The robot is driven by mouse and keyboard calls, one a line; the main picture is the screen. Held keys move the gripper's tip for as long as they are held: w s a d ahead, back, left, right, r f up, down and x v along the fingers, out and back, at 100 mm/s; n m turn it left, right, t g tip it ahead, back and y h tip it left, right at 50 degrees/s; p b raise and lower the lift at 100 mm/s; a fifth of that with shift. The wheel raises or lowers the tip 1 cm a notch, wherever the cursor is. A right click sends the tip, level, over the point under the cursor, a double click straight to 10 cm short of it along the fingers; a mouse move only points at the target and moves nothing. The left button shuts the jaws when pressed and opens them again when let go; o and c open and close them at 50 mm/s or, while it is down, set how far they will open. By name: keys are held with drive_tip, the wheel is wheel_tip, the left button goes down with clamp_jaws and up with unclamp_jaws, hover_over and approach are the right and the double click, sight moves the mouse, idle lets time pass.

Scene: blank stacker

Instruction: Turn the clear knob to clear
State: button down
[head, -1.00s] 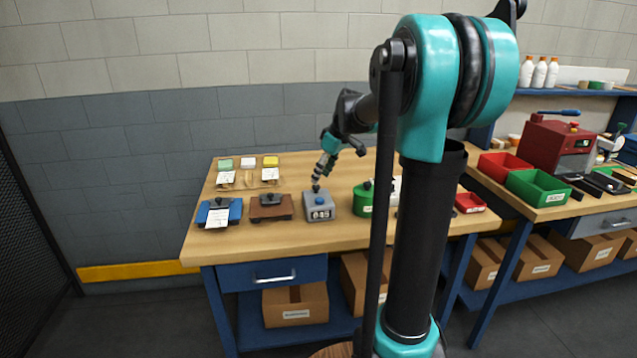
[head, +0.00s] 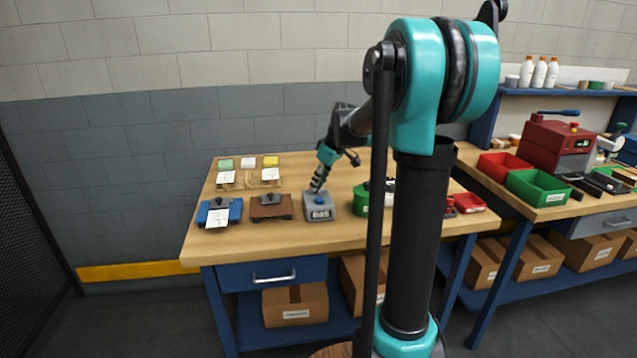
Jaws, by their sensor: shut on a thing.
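The grey counter box (head: 319,214) stands near the front edge of the wooden bench. It has a white number display on its front, with digits too small to read surely. A blue knob (head: 319,201) sits on it, likely the clear knob. My gripper (head: 317,191) reaches down from the upper right, tilted, with its fingertips at the knob. It is shut on the knob, though the fingers are small and the exact contact is hard to see. The knob's markings cannot be made out.
A brown wooden block device (head: 271,207) stands close to the left, and a blue device (head: 219,212) with a white tag beyond it. A green device (head: 361,204) stands close to the right. Cards and colored pads lie behind; the bench middle is fairly clear.

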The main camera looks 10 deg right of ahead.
drive_tip(key=shift+m, duration=0.4)
drive_tip(key=m, duration=0.2)
drive_tip(key=m+t+h, duration=0.1)
drive_tip(key=shift+s+a+m, duration=0.1)
drive_tip(key=shift+a+m, duration=0.1)
drive_tip(key=shift+m, duration=0.2)
drive_tip(key=m+h, duration=0.1)
drive_tip(key=m, duration=0.1)
drive_tip(key=m+h, duration=0.1)
drive_tip(key=m, duration=0.1)
drive_tip(key=shift+a+m, duration=0.2)
drive_tip(key=shift+m, duration=0.1)
drive_tip(key=m+h, duration=0.2)
drive_tip(key=m, duration=0.2)
drive_tip(key=shift+a, duration=0.15)
drive_tip(key=m+h, duration=0.1)
drive_tip(key=m, duration=0.3)
drive_tip(key=shift+a+m+g, duration=0.15)
drive_tip(key=shift+m+g, duration=0.15)
drive_tip(key=shift+g, duration=0.1)
drive_tip(key=shift+h, duration=0.3)
drive_tip(key=c, duration=1.3)
unclamp_jaws()
